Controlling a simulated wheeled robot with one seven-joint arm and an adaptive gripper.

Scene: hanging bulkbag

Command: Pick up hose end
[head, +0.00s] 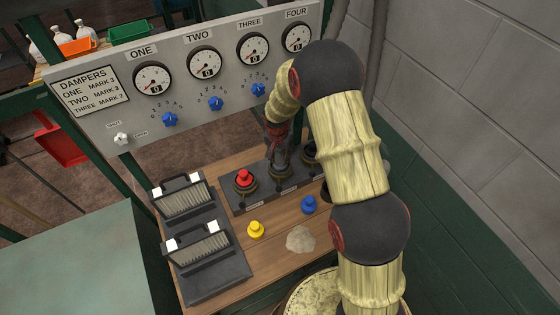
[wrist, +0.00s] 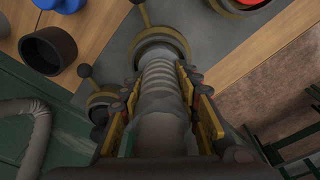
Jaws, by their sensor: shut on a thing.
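The hose end is a grey ribbed cylinder (wrist: 165,85) in the wrist view. My gripper (wrist: 168,95) is shut on it, with yellow-edged fingers on both sides. The hose end points at the middle socket (wrist: 155,36), which has a brass-coloured ring, on the grey port plate. I cannot tell whether it sits in the socket or just in front of it. In the head view my gripper (head: 278,140) is over the port plate (head: 265,188), partly hidden by my arm.
A red plug (head: 244,180) fills the left port. A yellow cap (head: 255,229), a blue cap (head: 308,204) and a pale lump (head: 299,239) lie on the wooden bench. Two brushes (head: 183,200) stand on a dark tray at left. The gauge panel (head: 110,75) rises behind; a block wall (head: 470,90) bounds the right.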

